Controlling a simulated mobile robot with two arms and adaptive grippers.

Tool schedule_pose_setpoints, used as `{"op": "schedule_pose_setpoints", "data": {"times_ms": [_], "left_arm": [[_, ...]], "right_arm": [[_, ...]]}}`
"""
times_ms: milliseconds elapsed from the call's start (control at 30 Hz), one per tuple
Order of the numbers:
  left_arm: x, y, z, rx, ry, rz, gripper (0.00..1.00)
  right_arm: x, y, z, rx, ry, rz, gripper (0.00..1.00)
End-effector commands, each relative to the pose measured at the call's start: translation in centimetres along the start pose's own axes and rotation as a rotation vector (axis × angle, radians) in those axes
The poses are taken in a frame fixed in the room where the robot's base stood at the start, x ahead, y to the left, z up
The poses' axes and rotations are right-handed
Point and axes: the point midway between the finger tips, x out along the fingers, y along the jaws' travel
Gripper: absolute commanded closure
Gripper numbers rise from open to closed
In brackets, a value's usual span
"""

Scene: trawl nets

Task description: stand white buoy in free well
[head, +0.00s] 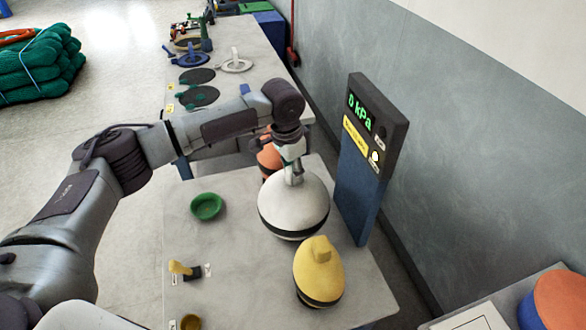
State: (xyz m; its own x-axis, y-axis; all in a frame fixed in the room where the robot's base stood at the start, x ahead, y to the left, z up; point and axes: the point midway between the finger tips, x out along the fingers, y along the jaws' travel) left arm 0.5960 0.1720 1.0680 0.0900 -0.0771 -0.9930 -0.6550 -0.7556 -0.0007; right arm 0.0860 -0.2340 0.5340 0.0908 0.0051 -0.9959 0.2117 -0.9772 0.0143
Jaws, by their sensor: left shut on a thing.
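My left gripper (293,172) reaches in over the near table and is shut on the top of the white buoy (293,207). The white buoy is round with a dark band at its bottom and looks upright. I cannot tell whether its base touches the tabletop. A yellow buoy (318,265) with a dark band stands just in front of it. An orange buoy (267,159) is behind, partly hidden by my arm and the white buoy. No empty well can be made out clearly; the buoys and my arm hide parts of the tabletop. My right gripper is not in view.
A green dish (206,206) and a small yellow lever (182,268) are on the table's left side. A panel reading 0 kPa (368,150) stands close on the right. A farther table (226,45) holds dark discs and handled rings. Green nets (38,68) lie far left.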

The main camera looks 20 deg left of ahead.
Motion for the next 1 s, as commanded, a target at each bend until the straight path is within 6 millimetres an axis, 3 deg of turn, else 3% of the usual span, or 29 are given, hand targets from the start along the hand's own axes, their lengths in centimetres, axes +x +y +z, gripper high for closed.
{"op": "schedule_pose_setpoints", "data": {"times_ms": [400, 433, 567, 867, 1000], "left_arm": [[0.6, 0.0, 0.0, 0.0, 0.004, 0.0, 1.0], [0.5, 0.0, -0.1, 0.0, 0.004, -0.001, 0.62], [0.6, 0.0, 0.0, 0.0, 0.003, -0.001, 0.4], [0.8, 0.0, 0.1, 0.0, -0.002, 0.001, 0.37], [-0.2, 0.0, 0.0, 0.001, 0.002, 0.0, 0.37]], "right_arm": [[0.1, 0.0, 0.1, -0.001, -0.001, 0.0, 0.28], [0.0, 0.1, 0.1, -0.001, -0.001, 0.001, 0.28], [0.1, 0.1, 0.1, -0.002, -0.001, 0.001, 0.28], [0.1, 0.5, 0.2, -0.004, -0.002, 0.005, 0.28], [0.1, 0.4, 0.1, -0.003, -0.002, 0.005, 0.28]]}}
